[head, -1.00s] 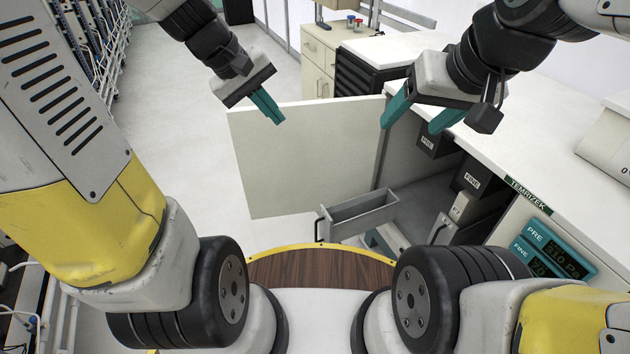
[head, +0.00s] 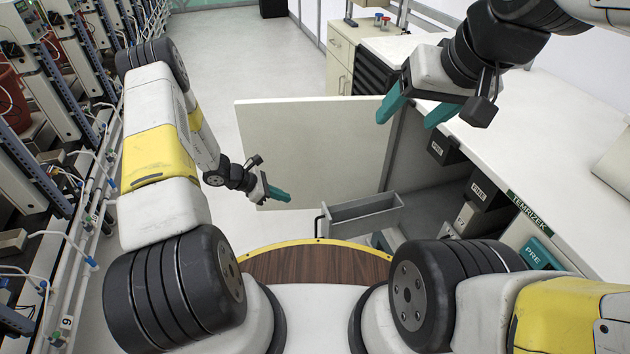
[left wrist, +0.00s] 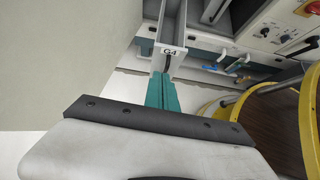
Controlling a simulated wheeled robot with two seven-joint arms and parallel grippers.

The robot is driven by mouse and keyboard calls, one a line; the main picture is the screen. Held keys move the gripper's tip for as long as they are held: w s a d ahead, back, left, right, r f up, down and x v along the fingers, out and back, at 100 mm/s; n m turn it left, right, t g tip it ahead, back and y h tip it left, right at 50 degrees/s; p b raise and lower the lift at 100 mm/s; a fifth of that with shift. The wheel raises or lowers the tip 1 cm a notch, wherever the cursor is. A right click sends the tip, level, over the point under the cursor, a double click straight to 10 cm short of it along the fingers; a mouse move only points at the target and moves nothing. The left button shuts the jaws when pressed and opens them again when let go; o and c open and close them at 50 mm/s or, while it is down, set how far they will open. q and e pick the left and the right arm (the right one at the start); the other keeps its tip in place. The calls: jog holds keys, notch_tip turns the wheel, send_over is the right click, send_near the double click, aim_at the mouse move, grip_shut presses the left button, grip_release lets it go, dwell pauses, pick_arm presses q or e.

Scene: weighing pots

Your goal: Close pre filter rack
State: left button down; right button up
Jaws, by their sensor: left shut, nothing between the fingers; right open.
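A grey open-topped rack (head: 368,207) is pulled out of the cabinet below the worktop, with a dark handle on its near-left front. In the left wrist view the pulled-out rack (left wrist: 172,28) has a front labelled G4 and a dark handle. My left gripper (head: 289,196) is shut and empty. It is to the left of the rack's front, apart from it in the head view. In the left wrist view its teal fingers (left wrist: 162,76) point toward the handle; whether they touch it I cannot tell. My right gripper (head: 407,121) is open and empty, above the cabinet opening.
A large pale cabinet door (head: 310,140) stands open behind the rack. Dark boxes with labels (head: 482,189) hang inside the cabinet under the white worktop (head: 540,140). A wooden round tray edge (head: 320,264) lies in front. Equipment racks line the left side.

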pick_arm(q)
jog(key=f, duration=0.2)
send_near(323, 208)
notch_tip(323, 208, down, 4)
jog(key=d, duration=0.3)
jog(key=shift+w+d+f, duration=0.1)
jog(key=shift+w+d, duration=0.5)
jog(key=shift+w, duration=0.05)
